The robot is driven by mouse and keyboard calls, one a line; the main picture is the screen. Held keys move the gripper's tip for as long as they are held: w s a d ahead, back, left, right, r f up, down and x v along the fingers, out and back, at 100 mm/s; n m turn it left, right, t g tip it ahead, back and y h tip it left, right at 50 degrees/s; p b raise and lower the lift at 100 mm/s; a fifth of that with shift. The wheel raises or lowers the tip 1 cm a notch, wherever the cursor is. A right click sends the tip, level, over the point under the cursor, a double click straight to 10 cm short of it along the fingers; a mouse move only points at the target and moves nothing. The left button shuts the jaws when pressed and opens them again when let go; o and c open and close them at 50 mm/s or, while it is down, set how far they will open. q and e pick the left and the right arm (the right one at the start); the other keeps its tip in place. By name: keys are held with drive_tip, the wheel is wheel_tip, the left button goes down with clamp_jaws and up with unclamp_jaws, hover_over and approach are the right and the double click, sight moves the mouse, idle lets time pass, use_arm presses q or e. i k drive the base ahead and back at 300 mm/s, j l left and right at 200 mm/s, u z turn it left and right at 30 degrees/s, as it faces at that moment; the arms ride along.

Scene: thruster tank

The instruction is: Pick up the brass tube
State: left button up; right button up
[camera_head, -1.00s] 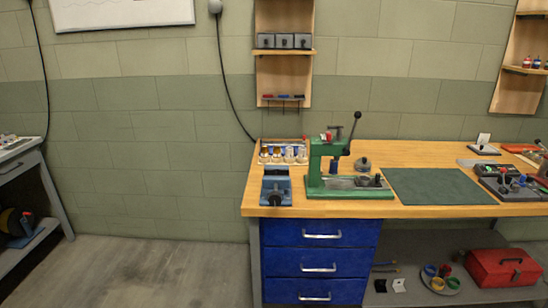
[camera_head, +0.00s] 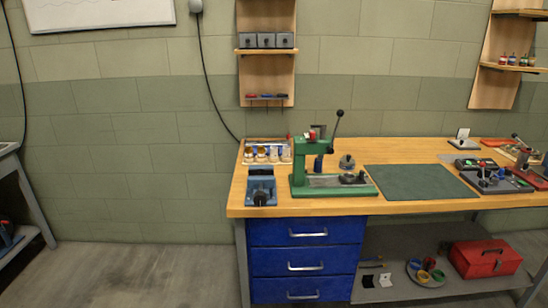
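I cannot make out a brass tube for certain. A rack (camera_head: 266,152) at the back left of the workbench holds several small white, gold-coloured and blue items, too small to tell apart. Neither of my grippers shows in the head view.
The wooden workbench (camera_head: 420,152) carries a blue vise (camera_head: 261,187), a green lever press (camera_head: 300,168) and a dark green mat (camera_head: 420,188). Blue drawers (camera_head: 304,262) are below. A red toolbox (camera_head: 484,259) sits on the lower shelf. The floor (camera_head: 120,275) at left is clear.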

sight(261, 150)
drive_tip(key=i+l+u, duration=0.15)
drive_tip(key=i+l, duration=0.3)
drive_tip(key=i+l+u, duration=0.2)
drive_tip(key=i+l, duration=0.2)
drive_tip(key=i+l+u, duration=0.15)
drive_tip(key=i+l, duration=0.25)
drive_tip(key=l, duration=0.25)
